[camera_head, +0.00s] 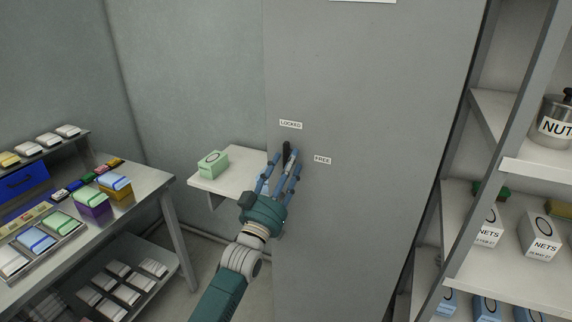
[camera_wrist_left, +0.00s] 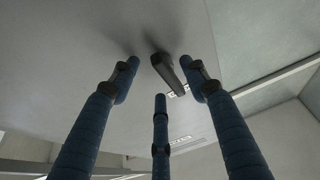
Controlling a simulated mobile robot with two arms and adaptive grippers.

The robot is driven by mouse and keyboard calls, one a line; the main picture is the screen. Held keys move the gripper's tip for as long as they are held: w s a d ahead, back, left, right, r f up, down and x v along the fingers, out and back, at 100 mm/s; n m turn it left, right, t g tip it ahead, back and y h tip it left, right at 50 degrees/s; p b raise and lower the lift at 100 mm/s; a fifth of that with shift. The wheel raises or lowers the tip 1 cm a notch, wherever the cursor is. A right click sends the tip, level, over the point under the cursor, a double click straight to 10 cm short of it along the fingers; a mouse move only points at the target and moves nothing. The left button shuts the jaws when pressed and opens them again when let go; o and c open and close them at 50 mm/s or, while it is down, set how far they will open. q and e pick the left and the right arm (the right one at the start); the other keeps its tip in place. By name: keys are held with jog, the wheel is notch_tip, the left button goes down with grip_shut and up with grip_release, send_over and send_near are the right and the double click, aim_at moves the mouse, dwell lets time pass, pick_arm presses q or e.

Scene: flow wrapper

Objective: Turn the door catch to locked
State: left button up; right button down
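The door catch is a dark bar (camera_head: 286,149) on the tall grey door (camera_head: 370,90). A LOCKED label (camera_head: 290,125) sits above it and a FREE label (camera_head: 322,160) sits to its right. My left gripper (camera_head: 287,162) is at the door around the catch, its fingers partly covering it. In the left wrist view the catch (camera_wrist_left: 169,76) lies between the spread blue fingers of the left gripper (camera_wrist_left: 160,73), which is open. I cannot tell whether any finger touches the bar. The catch's exact angle is partly hidden in the head view. My right gripper is not in view.
A small shelf (camera_head: 235,185) with a green box (camera_head: 212,164) is left of my left gripper. A table (camera_head: 150,190) with trays and packs stands further left. Shelving (camera_head: 505,170) with boxes and a pot (camera_head: 553,120) stands at the right. The door face around the catch is flat and clear.

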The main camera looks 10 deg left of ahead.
pick_arm(q)
jog(key=shift+a+r, duration=0.1)
jog(key=shift+r, duration=0.05)
jog(key=v, duration=1.2)
jog(key=s+a+f+g+y, duration=0.1)
jog(key=s+f+g, duration=0.25)
jog(key=f, duration=1.45)
jog(key=s+f+g+y, duration=0.1)
jog(key=s+f+g, duration=0.3)
jog(key=f, duration=1.5)
jog(key=s+a+f+g, duration=0.2)
jog(key=s+f+g, duration=0.4)
jog(key=s+f, duration=1.1)
jog(key=s+a+f+g+y, duration=0.1)
jog(key=s+f+g, duration=0.2)
jog(key=s+f, duration=0.4)
jog(key=s+a+f+g, duration=0.1)
jog(key=s+f+g, duration=0.3)
jog(key=s, duration=1.7)
notch_tip(320, 180, down, 4)
jog(key=shift+s+a+r+m+y, duration=0.2)
jog(key=shift+s+a+m+y, duration=0.1)
jog(key=shift+s+a+y, duration=0.1)
